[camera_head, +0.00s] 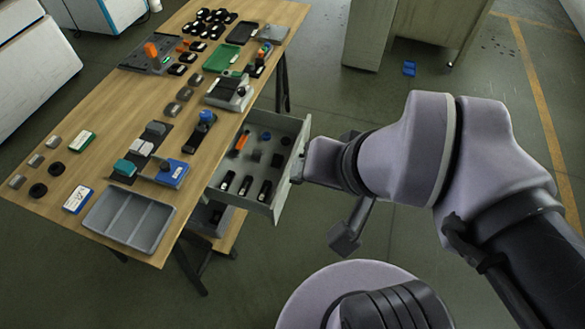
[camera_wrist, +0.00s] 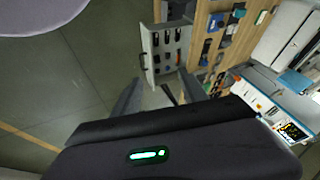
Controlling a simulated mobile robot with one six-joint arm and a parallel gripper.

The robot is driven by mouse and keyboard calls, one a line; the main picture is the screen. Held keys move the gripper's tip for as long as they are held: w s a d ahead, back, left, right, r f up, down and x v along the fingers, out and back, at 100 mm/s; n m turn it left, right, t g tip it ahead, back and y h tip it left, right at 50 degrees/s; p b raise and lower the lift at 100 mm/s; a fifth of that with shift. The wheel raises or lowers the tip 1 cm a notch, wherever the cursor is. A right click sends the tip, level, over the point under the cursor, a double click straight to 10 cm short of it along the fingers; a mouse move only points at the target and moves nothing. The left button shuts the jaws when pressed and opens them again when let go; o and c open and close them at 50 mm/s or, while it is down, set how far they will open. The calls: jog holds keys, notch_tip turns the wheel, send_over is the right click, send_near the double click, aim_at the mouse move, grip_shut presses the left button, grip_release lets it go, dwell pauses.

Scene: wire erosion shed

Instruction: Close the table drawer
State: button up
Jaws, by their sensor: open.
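The table drawer (camera_head: 284,203) is a grey tray pulled out from the right side of the wooden table (camera_head: 108,110). It holds several small dark parts and an orange one. In the wrist view its front panel (camera_wrist: 147,48) shows ahead, with a dark handle on its outer face. My gripper (camera_head: 299,168) is at the drawer's front in the head view, partly hidden by my own wrist. In the wrist view my gripper (camera_wrist: 160,77) has its two fingers spread apart, with nothing between them. I cannot tell whether a finger touches the drawer.
The tabletop carries a grey divided tray (camera_head: 128,219), a green tray (camera_head: 220,58) and several small tools and parts. A pale cabinet (camera_head: 415,30) stands at the back. A small blue object (camera_head: 409,68) lies on the floor. The floor right of the drawer is clear beyond my arm.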

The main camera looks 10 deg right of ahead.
jog(key=shift+d, duration=0.15)
jog(key=shift+c, duration=0.2)
